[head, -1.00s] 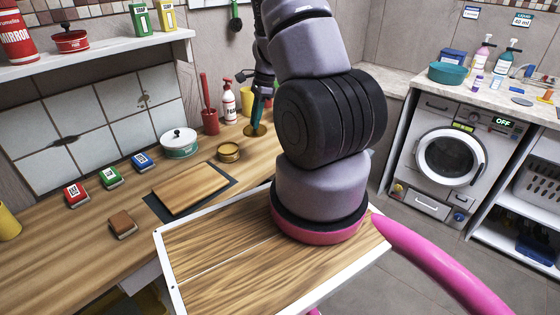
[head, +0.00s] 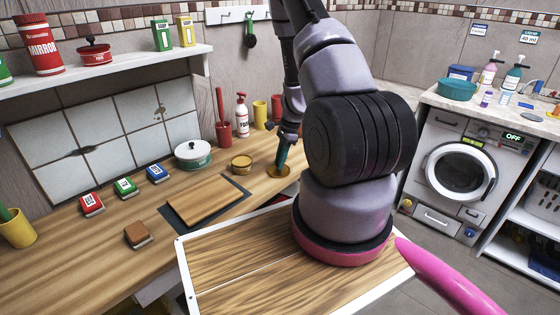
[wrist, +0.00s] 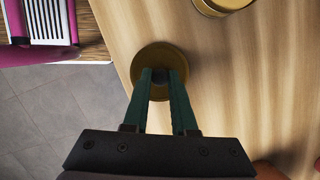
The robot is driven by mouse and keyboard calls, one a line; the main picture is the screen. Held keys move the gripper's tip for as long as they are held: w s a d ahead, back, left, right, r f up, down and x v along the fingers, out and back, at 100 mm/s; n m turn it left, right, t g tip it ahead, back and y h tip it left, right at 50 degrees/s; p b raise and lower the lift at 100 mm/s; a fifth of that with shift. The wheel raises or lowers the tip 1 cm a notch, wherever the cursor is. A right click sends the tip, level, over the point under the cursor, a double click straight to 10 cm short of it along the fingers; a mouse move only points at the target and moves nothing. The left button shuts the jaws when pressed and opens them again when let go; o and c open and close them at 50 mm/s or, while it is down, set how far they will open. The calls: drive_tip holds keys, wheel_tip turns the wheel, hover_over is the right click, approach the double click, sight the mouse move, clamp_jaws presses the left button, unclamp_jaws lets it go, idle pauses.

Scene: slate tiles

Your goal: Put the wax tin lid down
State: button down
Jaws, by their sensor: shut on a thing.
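The wax tin lid (head: 279,172) is a flat gold-brown disc, low over the wooden counter (head: 75,255). I cannot tell whether it touches the wood. My gripper (head: 282,160), with green fingers, points down and is shut on the lid's middle. In the wrist view the lid (wrist: 148,57) sits at the tips of my gripper (wrist: 161,76), with its near part hidden by the fingers. The round gold tin (head: 242,162) stands just left of the lid; part of it shows at the wrist view's top edge (wrist: 222,5).
A dark mat with a wooden board (head: 203,199) lies in front of the tin. A white and teal pot (head: 193,155) stands left of it. Red (head: 224,133) and yellow cups and a spray bottle (head: 242,115) stand behind. The counter edge is close right of the lid.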

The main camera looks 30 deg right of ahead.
drive_tip(key=c, duration=0.7)
unclamp_jaws()
drive_tip(key=v, duration=1.2)
wheel_tip(320, 180, up, 13)
drive_tip(key=n+t, duration=0.2)
drive_tip(key=n, duration=0.1)
hover_over(288, 167)
drive_tip(key=a, duration=0.6)
drive_tip(key=shift+s+a+r+n+t+h, duration=0.15)
drive_tip(key=shift+s+a+r+n+t, duration=0.7)
drive_tip(key=shift+s+a+r+n, duration=1.9)
drive_tip(key=shift+s+a+r+n+t+h, duration=0.2)
drive_tip(key=shift+s+a+r+n+t, duration=0.75)
drive_tip(key=shift+s+r, duration=3.4)
drive_tip(key=shift+s+a+r+n+t+h, duration=0.15)
drive_tip(key=shift+s+a+r+n+t, duration=0.55)
drive_tip(key=shift+s+a+r+n, duration=2.7)
